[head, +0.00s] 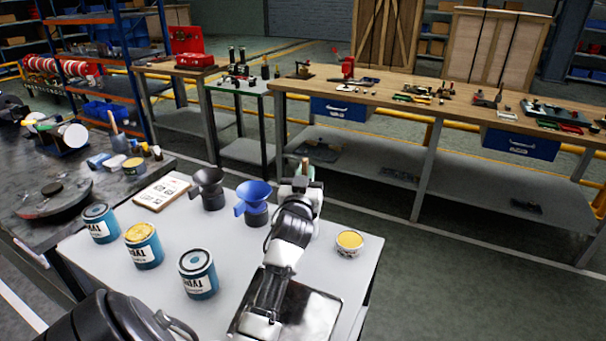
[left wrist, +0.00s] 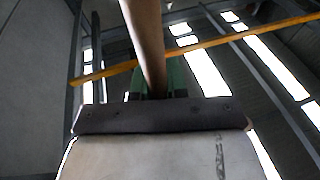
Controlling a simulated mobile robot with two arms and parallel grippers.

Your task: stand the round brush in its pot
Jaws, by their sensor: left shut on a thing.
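My left gripper (head: 305,180) is raised over the far right part of the light grey table. It is shut on the round brush, whose brown handle (head: 304,164) sticks up above the fingers. In the left wrist view the brown handle (left wrist: 147,40) rises from between the green fingers (left wrist: 150,82); the bristles are hidden. A small white pot with a yellow top (head: 349,243) stands on the table, right of and nearer than the gripper; I cannot tell whether it is the brush's pot. My right gripper is not in view.
Several blue paint tins (head: 198,275), a dark funnel (head: 208,188), a blue funnel (head: 254,202) and a printed card (head: 161,192) occupy the grey table (head: 95,250). A metal tray (head: 310,318) lies at the near right. A long wooden workbench (head: 410,90) stands behind.

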